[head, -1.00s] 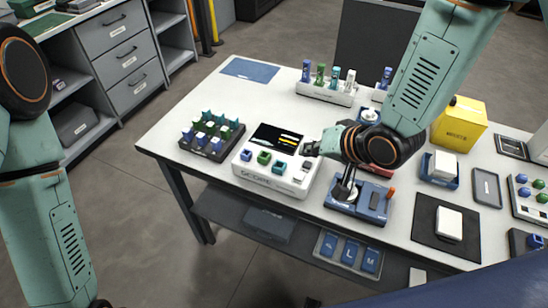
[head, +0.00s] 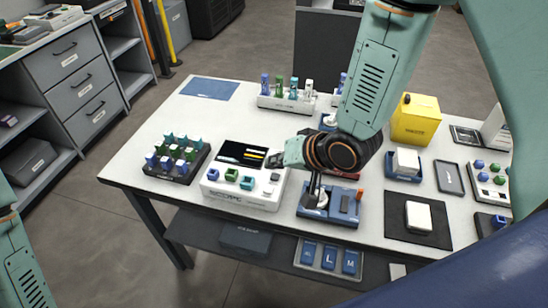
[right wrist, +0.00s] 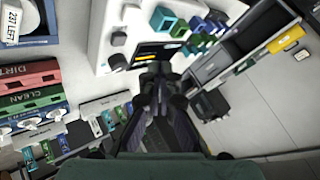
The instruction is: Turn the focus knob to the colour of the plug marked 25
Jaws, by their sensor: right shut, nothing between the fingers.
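The white scope unit (head: 240,197) stands near the front of the table with a dark screen. Blue (head: 212,174), green (head: 231,174) and teal (head: 247,183) blocks sit along its front, with grey knobs (head: 275,177) at its right end. I cannot tell which knob is the focus knob. My right gripper (head: 272,160) is shut and empty over the scope's right end. In the right wrist view its fingertips (right wrist: 155,70) are below the screen; a grey knob (right wrist: 117,62) is left of them. No mark 25 is readable. Only part of my left arm shows.
A dark tray of coloured plugs (head: 188,173) is left of the scope. A white rack (head: 287,104) with blue, green, teal and white plugs is behind. A blue fixture (head: 318,211) stands close on the right. A yellow box (head: 416,121) is farther right.

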